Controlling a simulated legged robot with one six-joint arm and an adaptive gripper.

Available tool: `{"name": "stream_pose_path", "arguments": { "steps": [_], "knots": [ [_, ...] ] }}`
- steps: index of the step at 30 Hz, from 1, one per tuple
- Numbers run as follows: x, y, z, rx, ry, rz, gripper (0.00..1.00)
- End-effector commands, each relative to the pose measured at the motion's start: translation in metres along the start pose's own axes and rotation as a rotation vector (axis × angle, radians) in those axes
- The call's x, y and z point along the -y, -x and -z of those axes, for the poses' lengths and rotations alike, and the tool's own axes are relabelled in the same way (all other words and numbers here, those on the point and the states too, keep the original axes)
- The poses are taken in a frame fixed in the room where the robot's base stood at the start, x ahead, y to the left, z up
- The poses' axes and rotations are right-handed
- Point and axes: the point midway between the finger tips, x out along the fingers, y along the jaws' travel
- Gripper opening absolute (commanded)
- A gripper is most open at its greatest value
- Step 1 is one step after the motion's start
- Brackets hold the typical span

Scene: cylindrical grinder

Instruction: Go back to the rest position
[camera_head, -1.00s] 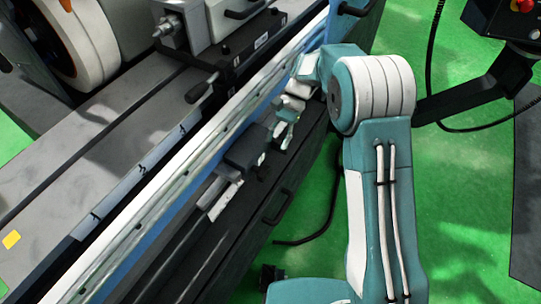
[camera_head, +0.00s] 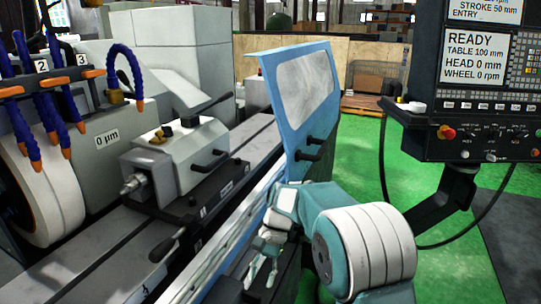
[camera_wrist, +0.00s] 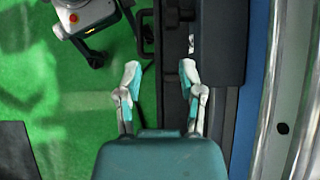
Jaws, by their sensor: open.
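My gripper (camera_wrist: 160,85) is open and empty in the wrist view, its two fingers well apart. Below it in that view are the dark machine front and the green floor. In the head view my gripper (camera_head: 262,268) hangs low beside the machine's front edge, left of my folded arm. The cylindrical grinder fills the left of the head view, with its grinding wheel (camera_head: 40,190) and tailstock (camera_head: 180,160) on the grey table.
A blue door with a window (camera_head: 305,90) stands open behind my arm. The control panel (camera_head: 480,90) reads READY and hangs on a dark arm at right. Green floor (camera_head: 370,165) lies clear between them. A cable (camera_head: 383,170) loops below the panel.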

Motion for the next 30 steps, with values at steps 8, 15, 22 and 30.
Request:
{"name": "stream_pose_path", "arguments": {
  "steps": [8, 15, 22, 30],
  "knots": [
    [-0.051, 0.048, -0.051, -0.236, 0.092, 0.038, 0.50],
    [-0.097, 0.069, -0.093, -0.438, 0.168, 0.045, 0.50],
    [-0.142, 0.074, -0.130, -0.631, 0.238, 0.030, 0.50],
    [-0.192, 0.064, -0.168, -0.860, 0.313, -0.015, 0.50]
  ]
}}
